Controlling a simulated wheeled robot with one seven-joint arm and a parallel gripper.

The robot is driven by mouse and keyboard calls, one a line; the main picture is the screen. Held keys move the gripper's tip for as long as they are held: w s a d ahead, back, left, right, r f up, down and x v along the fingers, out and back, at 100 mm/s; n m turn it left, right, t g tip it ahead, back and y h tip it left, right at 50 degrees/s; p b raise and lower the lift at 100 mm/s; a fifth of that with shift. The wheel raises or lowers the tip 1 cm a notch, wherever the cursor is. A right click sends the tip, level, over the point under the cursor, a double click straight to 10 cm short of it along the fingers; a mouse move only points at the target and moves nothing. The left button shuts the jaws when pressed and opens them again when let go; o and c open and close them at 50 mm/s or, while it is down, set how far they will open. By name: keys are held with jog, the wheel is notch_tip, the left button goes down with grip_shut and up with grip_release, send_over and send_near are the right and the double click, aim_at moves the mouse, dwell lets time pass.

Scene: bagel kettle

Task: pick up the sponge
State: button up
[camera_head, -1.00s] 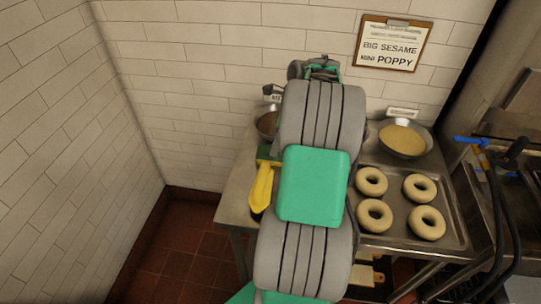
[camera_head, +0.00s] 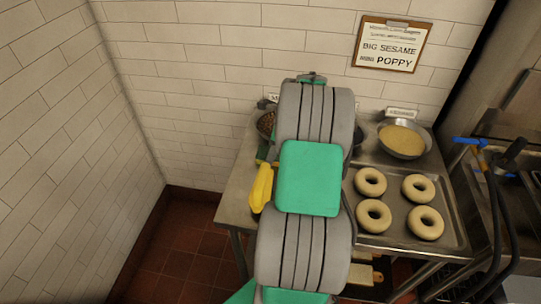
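I cannot single out a sponge with certainty. A yellow object (camera_head: 261,187) lies on the left part of the metal table (camera_head: 236,203), partly hidden by my arm. A small dark green patch shows just above it, and I cannot tell whether they belong together. My arm reaches over the table and covers its middle. Only a small grey and green part of the arm's far end (camera_head: 311,78) shows above the grey link. The fingers are hidden, so I cannot see whether they hold anything.
Several pale bagels (camera_head: 373,217) lie on a tray (camera_head: 455,240) to the right. A bowl of pale seeds (camera_head: 403,139) stands behind them, and a bowl of dark contents (camera_head: 266,124) at the back left. Blue-handled dark hoses (camera_head: 492,190) stand at the right. White tiled walls close the back and left.

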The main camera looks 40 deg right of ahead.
jog(key=shift+c, duration=0.6)
jog(key=c, duration=0.9)
jog(key=shift+o, duration=0.2)
jog(key=shift+b, duration=0.45)
jog(key=v, duration=0.5)
jog(key=shift+a, duration=0.35)
jog(key=s+r, duration=0.8)
jog(key=s, duration=0.5)
jog(key=shift+a+r, duration=0.3)
jog(key=shift+a, duration=0.15)
